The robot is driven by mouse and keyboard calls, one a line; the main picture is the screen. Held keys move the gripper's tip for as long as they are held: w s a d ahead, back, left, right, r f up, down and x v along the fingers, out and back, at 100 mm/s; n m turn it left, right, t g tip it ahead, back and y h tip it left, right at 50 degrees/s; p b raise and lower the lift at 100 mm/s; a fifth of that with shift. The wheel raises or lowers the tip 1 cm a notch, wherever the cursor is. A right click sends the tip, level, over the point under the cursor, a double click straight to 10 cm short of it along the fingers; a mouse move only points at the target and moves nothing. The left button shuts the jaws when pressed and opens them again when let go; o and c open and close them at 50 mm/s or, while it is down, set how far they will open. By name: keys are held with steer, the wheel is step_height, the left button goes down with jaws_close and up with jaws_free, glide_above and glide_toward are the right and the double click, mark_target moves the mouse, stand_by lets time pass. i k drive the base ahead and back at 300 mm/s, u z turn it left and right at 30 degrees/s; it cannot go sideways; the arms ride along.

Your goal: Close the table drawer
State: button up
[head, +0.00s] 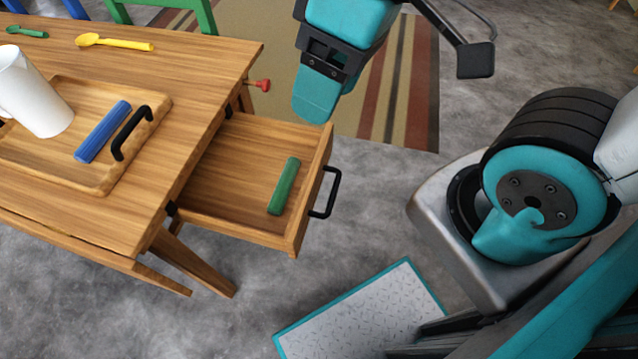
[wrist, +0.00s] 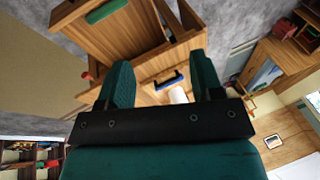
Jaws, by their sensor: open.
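The wooden table drawer (head: 225,180) is pulled out from the right end of the table (head: 190,75). Its front panel carries a black bar handle (head: 328,193). A green block (head: 284,186) lies inside, near the front panel. In the wrist view the drawer (wrist: 125,38) is at the top left, with the green block (wrist: 106,11) in it. My gripper (head: 318,98) is above the drawer's far front corner in the head view, apart from the handle. Its two teal fingers (wrist: 163,78) are spread and empty in the wrist view.
On the table, a wooden tray (head: 85,180) with a black handle holds a blue block (head: 102,131) and a white pitcher (head: 35,95). A yellow spoon (head: 115,42) and a green spoon (head: 27,31) lie behind. A striped rug (head: 390,90) covers the floor beyond.

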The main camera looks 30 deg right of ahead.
mark_target(230, 189)
steer(key=u, duration=0.05)
steer(key=k, duration=0.9)
steer(key=z, duration=0.6)
steer(key=i, duration=0.4)
steer(key=z, duration=0.2)
